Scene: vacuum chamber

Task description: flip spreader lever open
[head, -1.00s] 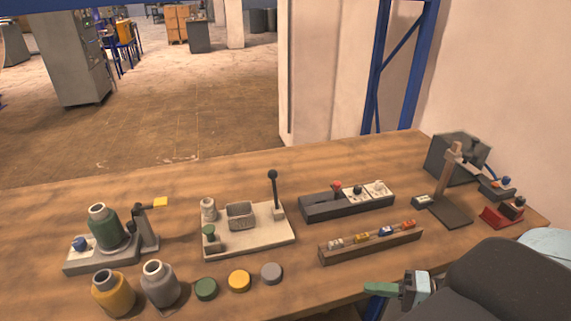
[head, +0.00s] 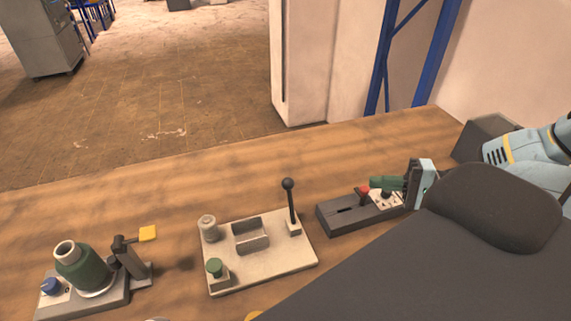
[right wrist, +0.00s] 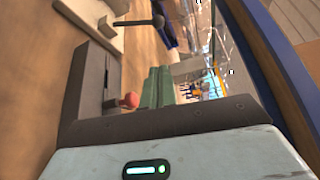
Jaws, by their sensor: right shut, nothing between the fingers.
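A black ball-topped lever (head: 290,205) stands nearly upright on the right side of a pale base plate (head: 215,278). It also shows near the top of the right wrist view (right wrist: 145,22). The plate also carries a grey bracket (head: 251,237), a green knob (head: 214,267) and a pale cylinder (head: 209,228). I cannot tell for sure which part is the spreader lever. My right gripper (head: 373,183) is shut and empty, its green fingers pointing left. They are beside the red knob (head: 364,191) of a dark box, well right of the black lever. My left gripper is out of view.
The dark box (head: 338,225) lies right of the plate. My dark arm link hides the table's right front. Bare wood lies behind the plate.

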